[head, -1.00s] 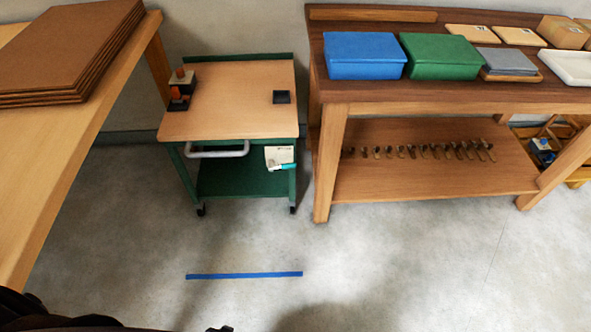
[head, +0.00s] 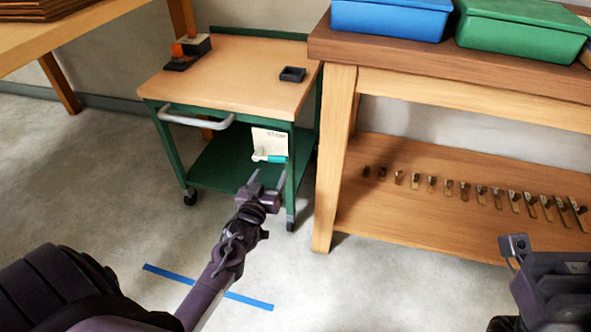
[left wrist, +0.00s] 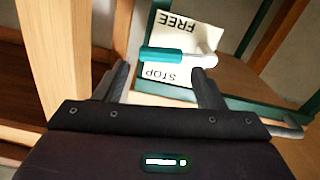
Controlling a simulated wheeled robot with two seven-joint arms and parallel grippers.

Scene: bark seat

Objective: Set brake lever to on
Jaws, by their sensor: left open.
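The brake lever (head: 270,158) has a teal grip and a pale arm. It lies about level across a white card (head: 268,138) low on the green trolley's front right. In the left wrist view the lever (left wrist: 163,55) lies between the upside-down words FREE and STOP on the card (left wrist: 190,28), its teal end to the left. My left gripper (head: 267,180) is open, its fingers pointing at the lever; its fingertips (left wrist: 160,72) show either side of the grip, apparently not closed on it. My right gripper (head: 530,265) is partly in view at lower right; its jaws are unclear.
The trolley's wooden top (head: 225,75) holds a small black tray (head: 293,75) and orange-and-black items (head: 186,50). A wooden bench (head: 345,90) stands close on the right. Blue tape (head: 245,300) marks the floor, which is otherwise clear before the trolley.

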